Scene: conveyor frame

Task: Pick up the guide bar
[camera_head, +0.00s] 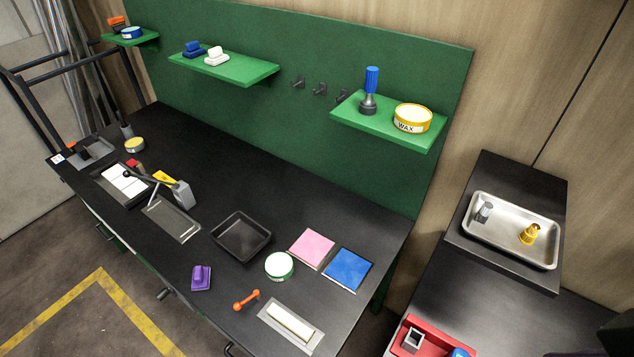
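No part in view is plainly marked as the guide bar. Two bar-like things lie at the near right end of the black workbench (180,262). One is a short orange bar with knobbed ends (247,300). The other is a long white bar (291,323) lying on a grey plate (272,321). I cannot tell which of them, if either, is the guide bar. Neither of my grippers shows in this view.
A black tray (263,240), a white-and-green tin (279,266), pink (311,248) and blue (346,269) pads and a purple block (201,278) surround the bars. Green shelves (386,126) hang behind. A metal tray (488,247) stands on the right-hand counter.

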